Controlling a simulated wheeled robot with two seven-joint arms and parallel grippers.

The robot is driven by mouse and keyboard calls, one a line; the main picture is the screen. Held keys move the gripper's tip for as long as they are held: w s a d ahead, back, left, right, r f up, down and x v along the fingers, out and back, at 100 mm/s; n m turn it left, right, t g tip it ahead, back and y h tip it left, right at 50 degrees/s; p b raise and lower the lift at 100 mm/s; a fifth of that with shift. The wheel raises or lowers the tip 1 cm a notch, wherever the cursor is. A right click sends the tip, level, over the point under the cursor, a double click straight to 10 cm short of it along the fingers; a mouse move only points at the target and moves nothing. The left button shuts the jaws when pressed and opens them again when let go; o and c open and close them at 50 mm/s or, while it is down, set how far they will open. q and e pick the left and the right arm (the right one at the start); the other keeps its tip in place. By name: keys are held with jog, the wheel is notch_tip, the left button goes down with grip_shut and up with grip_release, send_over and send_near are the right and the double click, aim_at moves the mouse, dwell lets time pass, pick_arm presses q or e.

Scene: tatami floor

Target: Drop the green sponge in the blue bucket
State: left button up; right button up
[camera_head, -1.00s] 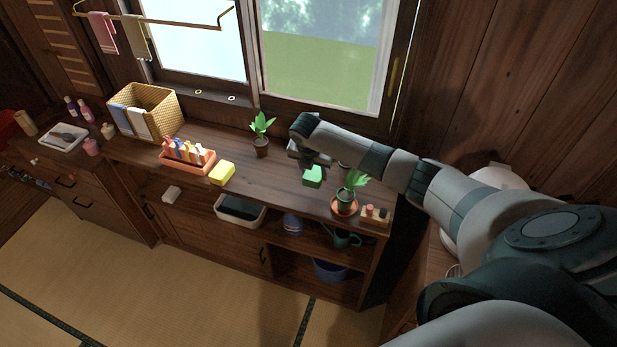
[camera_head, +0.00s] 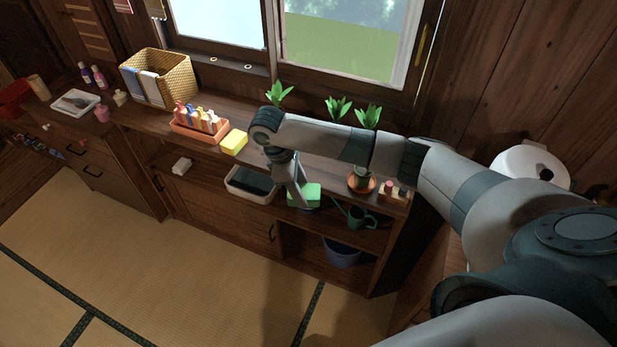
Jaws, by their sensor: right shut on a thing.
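The green sponge (camera_head: 309,192) is held in my right gripper (camera_head: 299,195), which is shut on it. The gripper points downward, and the sponge shows at the counter's front edge, in front of the open shelf. Part of the sponge is hidden by the gripper. The blue bucket (camera_head: 341,254) stands in the low open compartment at the right, below and to the right of the sponge. The shelf above hides part of its top. My left gripper is not in view.
A green watering can (camera_head: 359,217) sits on the shelf above the bucket. A dark basin with a pale rim (camera_head: 250,184) is left of the gripper. The tatami floor in front is clear.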

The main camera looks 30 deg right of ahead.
jog(key=s+a+m+y+b, duration=0.1)
jog(key=s+a+m+b, duration=0.2)
jog(key=s+m, duration=0.2)
jog(key=s+a+f+m+g+y+b, duration=0.1)
jog(key=s+a+m+b, duration=0.2)
jog(key=s+m, duration=0.3)
jog(key=shift+s+a+f+m+g+y+b, duration=0.2)
jog(key=shift+s+f+m+g+y+b, duration=0.15)
jog(key=shift+s, duration=1.9)
